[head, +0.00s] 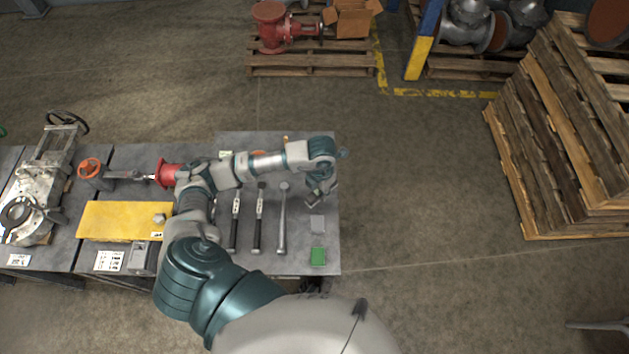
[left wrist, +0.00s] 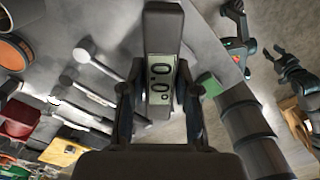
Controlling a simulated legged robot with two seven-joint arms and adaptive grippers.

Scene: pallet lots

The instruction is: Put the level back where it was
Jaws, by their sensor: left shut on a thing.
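The level (left wrist: 160,75) is a dark grey bar with a lit digital display reading about 0.0. It sits between the two fingers of my left gripper (left wrist: 157,100) in the left wrist view. The gripper is shut on it. In the head view my left gripper (head: 315,200) is over the right part of the grey table (head: 325,165), and the level is hard to make out there. A light grey square (head: 317,224) and a green block (head: 318,256) lie just in front of it. A dark gripper-like shape, possibly my right gripper (left wrist: 290,72), shows at the wrist view's right edge.
Several long-handled tools, including a hammer (head: 283,220), lie left of the gripper. Stacked pallets (head: 560,130) stand right across open floor.

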